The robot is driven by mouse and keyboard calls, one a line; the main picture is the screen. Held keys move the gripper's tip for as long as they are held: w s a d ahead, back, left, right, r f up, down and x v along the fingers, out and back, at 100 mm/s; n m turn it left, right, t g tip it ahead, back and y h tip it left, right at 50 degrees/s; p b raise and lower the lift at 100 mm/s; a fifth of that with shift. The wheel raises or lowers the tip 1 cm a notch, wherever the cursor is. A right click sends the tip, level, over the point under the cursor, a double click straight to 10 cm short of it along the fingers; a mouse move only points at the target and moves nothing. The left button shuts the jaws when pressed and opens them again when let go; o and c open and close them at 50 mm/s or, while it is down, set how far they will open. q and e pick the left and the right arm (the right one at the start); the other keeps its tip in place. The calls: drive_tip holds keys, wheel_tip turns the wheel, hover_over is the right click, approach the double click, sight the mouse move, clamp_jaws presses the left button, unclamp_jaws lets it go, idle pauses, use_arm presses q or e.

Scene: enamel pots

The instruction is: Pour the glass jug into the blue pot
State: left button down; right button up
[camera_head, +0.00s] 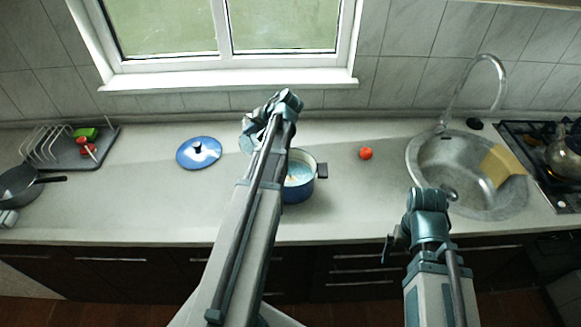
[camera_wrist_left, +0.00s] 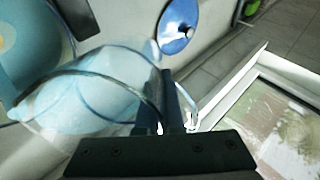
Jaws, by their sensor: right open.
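The blue pot (camera_head: 299,194) stands on the counter with a dark handle on its right and a pale blue inside; my left arm covers its left part. It also shows at the upper left of the left wrist view (camera_wrist_left: 30,45). The clear glass jug (camera_wrist_left: 90,100), with pale blue showing in or through it, is held by my left gripper (camera_wrist_left: 176,105), whose fingers are shut at its handle. In the head view the jug (camera_head: 246,140) is mostly hidden behind my arm, so its tilt is unclear. My right gripper (camera_head: 393,246) is open and empty, at the counter's front edge.
A blue lid (camera_head: 198,152) lies left of the pot. A red tomato-like ball (camera_head: 366,153) lies right of it. Further right are the sink (camera_head: 425,165) with tap and the stove (camera_head: 535,135). A dish rack (camera_head: 75,150) and a dark pan (camera_head: 18,183) are far left.

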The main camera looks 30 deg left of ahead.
use_arm(q)
drive_tip(key=shift+d+f+b, duration=0.1)
drive_tip(key=shift+b, duration=0.3)
drive_tip(key=shift+d+y+b, duration=0.4)
drive_tip(key=shift+y+b, duration=0.65)
drive_tip(key=shift+b, duration=0.4)
drive_tip(key=shift+d+y+b, duration=0.35)
drive_tip(key=shift+y+b, duration=0.7)
drive_tip(key=shift+b, duration=0.35)
idle(4.2)
